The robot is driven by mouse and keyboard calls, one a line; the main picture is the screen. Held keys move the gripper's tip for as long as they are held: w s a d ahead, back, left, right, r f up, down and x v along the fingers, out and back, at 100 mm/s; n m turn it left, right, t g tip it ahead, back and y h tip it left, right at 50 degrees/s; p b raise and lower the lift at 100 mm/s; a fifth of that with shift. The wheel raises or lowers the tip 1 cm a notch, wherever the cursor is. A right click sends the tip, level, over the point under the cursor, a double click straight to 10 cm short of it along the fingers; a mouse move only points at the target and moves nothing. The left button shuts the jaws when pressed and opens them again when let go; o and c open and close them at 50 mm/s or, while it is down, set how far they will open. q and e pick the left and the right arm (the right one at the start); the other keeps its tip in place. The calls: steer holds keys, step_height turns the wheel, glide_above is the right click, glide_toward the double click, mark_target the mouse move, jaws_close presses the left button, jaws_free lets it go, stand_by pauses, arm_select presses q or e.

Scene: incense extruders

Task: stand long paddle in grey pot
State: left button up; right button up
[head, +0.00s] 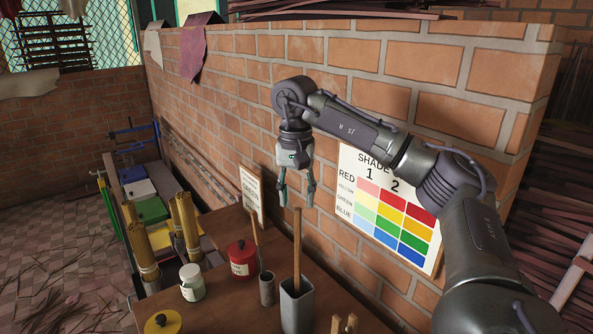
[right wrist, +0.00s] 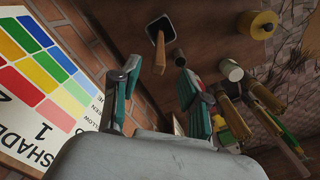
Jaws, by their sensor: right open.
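The square grey pot (head: 297,312) stands near the table's front. A long wooden paddle (head: 297,240) stands nearly upright in it, its lower end hidden inside. In the right wrist view the pot (right wrist: 158,25) and the paddle (right wrist: 160,55) show beyond the fingers. Left of the pot, a small grey cup (head: 267,290) holds a thinner, slightly tilted stick (head: 256,232). My right gripper (head: 298,203) is open and empty, pointing down above and behind the pot, apart from the paddle. My left gripper is in neither view.
A red canister (head: 242,260), a white jar (head: 192,283) and a yellow-lidded jar (head: 163,322) stand on the table at left. A colour shade chart (head: 391,210) leans by the brick wall (head: 350,70) behind. Bundled rods (head: 187,225) rise at the left edge.

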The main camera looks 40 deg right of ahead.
step_height(320, 180, up, 10)
stand_by(0.5)
steer(key=shift+f, duration=0.15)
stand_by(0.8)
